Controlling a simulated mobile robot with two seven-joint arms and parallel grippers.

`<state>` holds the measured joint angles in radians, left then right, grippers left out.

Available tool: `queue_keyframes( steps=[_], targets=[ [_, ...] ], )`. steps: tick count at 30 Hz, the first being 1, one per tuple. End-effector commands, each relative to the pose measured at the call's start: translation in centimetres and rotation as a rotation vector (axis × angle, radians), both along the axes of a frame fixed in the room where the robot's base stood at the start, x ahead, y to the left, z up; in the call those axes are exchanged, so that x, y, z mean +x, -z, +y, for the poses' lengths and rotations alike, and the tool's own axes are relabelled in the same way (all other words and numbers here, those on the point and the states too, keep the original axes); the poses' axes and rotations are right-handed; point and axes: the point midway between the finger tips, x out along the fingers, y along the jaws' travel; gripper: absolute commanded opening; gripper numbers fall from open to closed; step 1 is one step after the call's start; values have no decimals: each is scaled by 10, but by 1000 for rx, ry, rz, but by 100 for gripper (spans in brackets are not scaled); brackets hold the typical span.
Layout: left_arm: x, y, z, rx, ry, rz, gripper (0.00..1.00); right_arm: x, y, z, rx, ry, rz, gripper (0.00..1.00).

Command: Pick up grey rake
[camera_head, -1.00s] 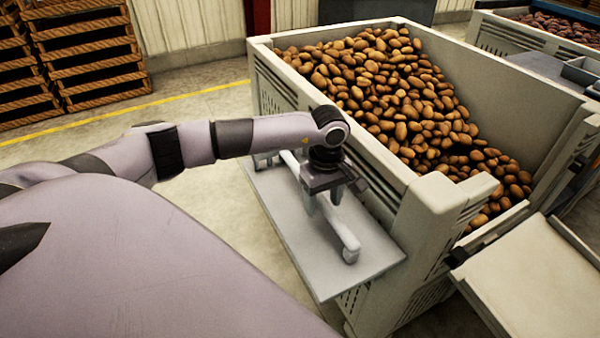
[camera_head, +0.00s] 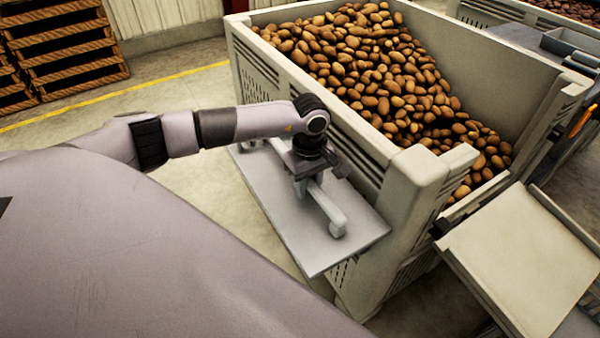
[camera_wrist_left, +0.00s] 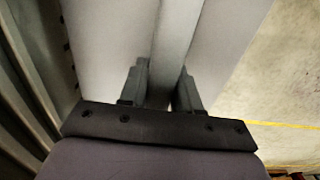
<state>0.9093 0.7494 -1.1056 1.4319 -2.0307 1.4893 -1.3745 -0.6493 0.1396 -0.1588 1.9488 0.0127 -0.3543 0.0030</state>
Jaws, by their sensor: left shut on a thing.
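The grey rake (camera_head: 327,212) lies along a light grey shelf (camera_head: 345,246) on the side of the big potato crate. Its light handle runs lengthwise, and its near end is bent down to the shelf. My left gripper (camera_head: 301,190) points down over the handle and is shut on it. In the left wrist view, the handle (camera_wrist_left: 175,35) passes between the two dark fingers of the gripper (camera_wrist_left: 162,82). The rake's far part is partly hidden behind my arm. I cannot tell whether it is clear of the shelf. My right gripper is not in view.
The crate's slatted wall (camera_head: 350,138) rises right beside the shelf and holds many potatoes (camera_head: 390,75). A pale sloping tray (camera_head: 525,260) stands at the right. Wooden pallets (camera_head: 65,50) stand at the back left. Bare floor lies left of the shelf.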

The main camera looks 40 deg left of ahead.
Motion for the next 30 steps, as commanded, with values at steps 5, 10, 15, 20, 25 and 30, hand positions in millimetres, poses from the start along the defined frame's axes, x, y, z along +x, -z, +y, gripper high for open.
queue_keyframes(
  steps=[5,10,15,20,25,30],
  targets=[
    [2,-17,1,0,0,-6,0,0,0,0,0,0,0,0],
    [2,-52,1,0,0,-10,0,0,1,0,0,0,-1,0],
    [2,-102,0,0,0,-11,0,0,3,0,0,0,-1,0],
    [1,-146,0,1,1,-9,0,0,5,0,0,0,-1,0],
    [1,-179,0,0,-1,-5,0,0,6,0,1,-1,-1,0],
    [1,-195,0,1,-1,-4,0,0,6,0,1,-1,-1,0]
  ],
)
